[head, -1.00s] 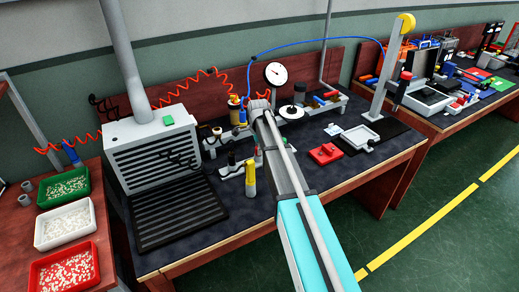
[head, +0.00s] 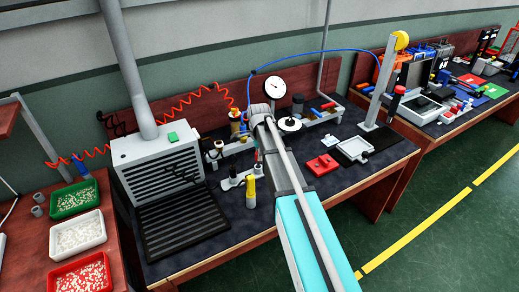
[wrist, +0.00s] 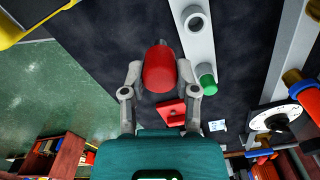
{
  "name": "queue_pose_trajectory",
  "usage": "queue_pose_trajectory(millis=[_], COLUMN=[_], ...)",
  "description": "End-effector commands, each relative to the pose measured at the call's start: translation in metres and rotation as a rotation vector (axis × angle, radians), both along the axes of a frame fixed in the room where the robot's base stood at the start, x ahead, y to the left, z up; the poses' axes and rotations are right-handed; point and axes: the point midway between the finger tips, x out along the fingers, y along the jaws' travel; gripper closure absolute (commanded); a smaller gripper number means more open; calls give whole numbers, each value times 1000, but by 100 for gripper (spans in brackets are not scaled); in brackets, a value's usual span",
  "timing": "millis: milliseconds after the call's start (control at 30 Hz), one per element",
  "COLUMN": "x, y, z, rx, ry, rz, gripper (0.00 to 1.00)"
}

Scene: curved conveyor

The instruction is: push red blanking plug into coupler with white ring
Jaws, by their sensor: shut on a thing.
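My gripper (wrist: 159,72) is shut on the red blanking plug (wrist: 158,66), one finger on each side of it, in the wrist view. Just beyond the plug is a pale bar (wrist: 203,50). A pale round fitting (wrist: 195,22) with a whitish rim sits on this bar, above and right of the plug, apart from it in the picture. A green cap (wrist: 207,84) is at the bar's lower end. I cannot tell for sure which fitting is the coupler with the white ring.
A red block (head: 322,165) and a white tray (head: 355,148) lie on the dark bench right of my arm. A yellow-topped bottle (head: 250,190) stands close to its left. A gauge (head: 274,87) stands behind. The dark mat front right is mostly clear.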

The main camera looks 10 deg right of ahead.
Motion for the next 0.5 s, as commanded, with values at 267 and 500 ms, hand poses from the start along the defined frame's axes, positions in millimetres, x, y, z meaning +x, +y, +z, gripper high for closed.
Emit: queue_pose_trajectory(millis=[267,500], x=[-58,-79], y=[7,11], z=[26,34], rx=[0,0], ry=[1,1], rz=[0,0], gripper=[100,100])
